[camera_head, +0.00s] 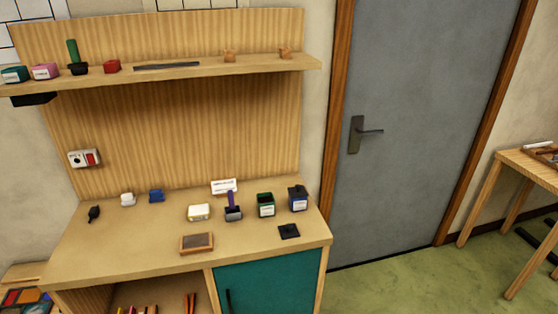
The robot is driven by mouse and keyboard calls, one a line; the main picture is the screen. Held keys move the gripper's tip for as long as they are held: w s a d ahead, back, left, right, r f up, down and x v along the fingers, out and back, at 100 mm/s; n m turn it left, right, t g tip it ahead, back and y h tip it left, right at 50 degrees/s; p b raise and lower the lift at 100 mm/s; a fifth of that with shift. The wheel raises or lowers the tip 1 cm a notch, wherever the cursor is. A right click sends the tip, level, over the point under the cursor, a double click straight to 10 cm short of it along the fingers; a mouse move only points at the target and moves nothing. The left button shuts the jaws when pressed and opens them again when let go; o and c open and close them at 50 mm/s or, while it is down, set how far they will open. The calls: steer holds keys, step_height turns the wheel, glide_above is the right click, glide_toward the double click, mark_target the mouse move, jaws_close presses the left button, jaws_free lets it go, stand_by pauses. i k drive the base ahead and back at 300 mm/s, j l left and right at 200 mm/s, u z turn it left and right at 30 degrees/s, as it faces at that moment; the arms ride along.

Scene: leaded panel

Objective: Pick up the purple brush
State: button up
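The purple brush (230,199) stands upright in a small dark grey pot (233,214) on the wooden workbench (130,245). Only its purple upper part shows; its lower end is hidden in the pot. A white label card (223,186) stands right behind it. A white and yellow container (199,212) is to its left and a green container (266,205) to its right. My gripper is not in this view.
A blue container (298,198) and a flat black square (289,231) lie at the bench's right. A wood-framed tray (197,243) is at the front. A shelf (220,68) overhangs the back. Green floor (385,285) is clear at right, before a grey door (415,110).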

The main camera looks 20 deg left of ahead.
mark_target(232, 208)
steer(key=u, duration=1.55)
